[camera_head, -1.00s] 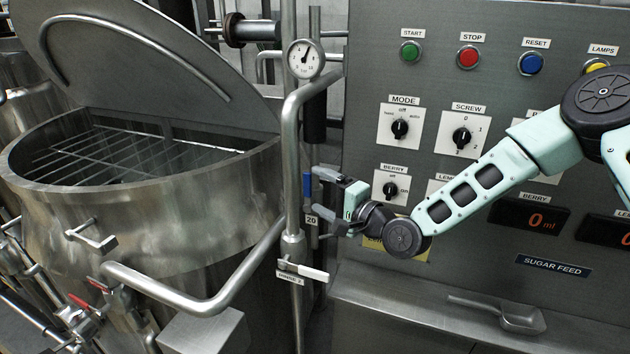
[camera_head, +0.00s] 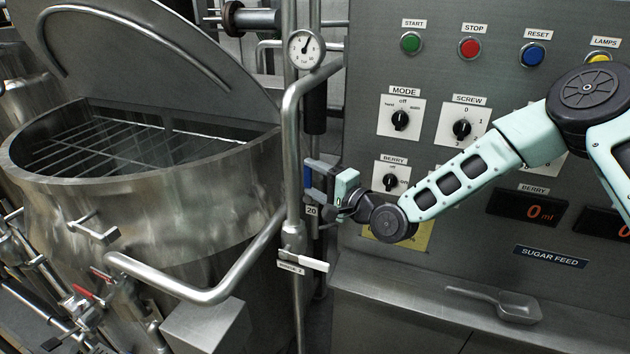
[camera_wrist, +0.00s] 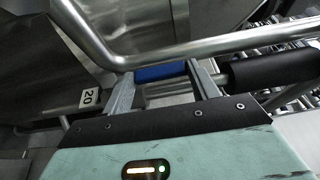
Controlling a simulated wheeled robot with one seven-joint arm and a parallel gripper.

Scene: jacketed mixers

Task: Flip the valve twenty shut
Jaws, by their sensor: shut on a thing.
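The blue lever of valve twenty (camera_head: 307,177) is on a pipe behind the steel standpipe, beside the control panel. Its small "20" tag (camera_head: 312,211) hangs just below. My gripper (camera_head: 312,180) reaches in from the right and is shut on the blue lever. In the wrist view the blue lever (camera_wrist: 160,73) lies between the two fingers of my gripper (camera_wrist: 163,78), and the "20" tag (camera_wrist: 88,97) shows to the left. In the head view the fingers partly cover the lever, which looks upright.
A steel standpipe (camera_head: 291,150) with a gauge (camera_head: 305,48) stands just left of my gripper. A white-handled valve (camera_head: 305,262) is below. The open mixer (camera_head: 150,210) fills the left. The control panel (camera_head: 450,70) is behind my arm.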

